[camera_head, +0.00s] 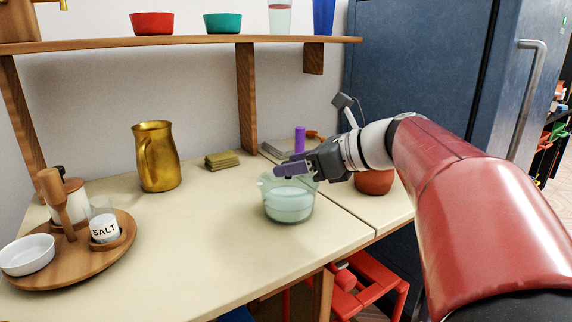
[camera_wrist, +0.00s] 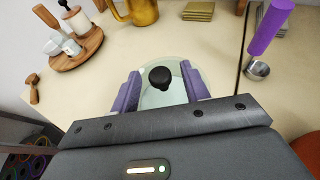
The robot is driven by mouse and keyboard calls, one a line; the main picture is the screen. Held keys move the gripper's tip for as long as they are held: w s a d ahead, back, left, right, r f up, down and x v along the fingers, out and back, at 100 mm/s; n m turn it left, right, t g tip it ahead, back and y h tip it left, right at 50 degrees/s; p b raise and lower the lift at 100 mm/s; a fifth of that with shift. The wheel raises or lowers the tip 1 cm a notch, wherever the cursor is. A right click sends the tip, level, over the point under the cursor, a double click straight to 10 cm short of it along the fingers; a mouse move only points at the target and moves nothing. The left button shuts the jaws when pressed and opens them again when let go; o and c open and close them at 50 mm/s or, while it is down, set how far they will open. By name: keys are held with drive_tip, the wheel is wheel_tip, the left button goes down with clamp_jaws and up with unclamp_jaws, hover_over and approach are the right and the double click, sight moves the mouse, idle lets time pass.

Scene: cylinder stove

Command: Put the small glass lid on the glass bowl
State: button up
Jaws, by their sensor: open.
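The glass bowl (camera_head: 288,205) is pale green and see-through, standing upright on the counter. My gripper (camera_head: 292,170) is just above its rim, with purple fingers pointing down to the bowl. In the wrist view my gripper (camera_wrist: 160,84) is open, with one finger on each side of a black round knob (camera_wrist: 159,77). A pale, clear round glass surface, which looks like the small glass lid (camera_wrist: 165,97), lies beneath the knob. The lid appears to be over the bowl; whether it rests flush on the rim is hidden by my gripper.
A brass pitcher (camera_head: 157,158), stacked yellow-green sponges (camera_head: 222,160) and a wooden tray (camera_head: 118,250) with a salt jar (camera_head: 104,228) stand to the left. A purple-handled utensil (camera_head: 300,139) and a terracotta pot (camera_head: 374,182) are close on the right. The front counter is clear.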

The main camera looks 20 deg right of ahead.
drive_tip(key=p+v, duration=0.1)
drive_tip(key=v, duration=0.9)
drive_tip(key=shift+s+r, duration=0.15)
drive_tip(key=shift+s, duration=0.05)
drive_tip(key=shift+d, duration=0.1)
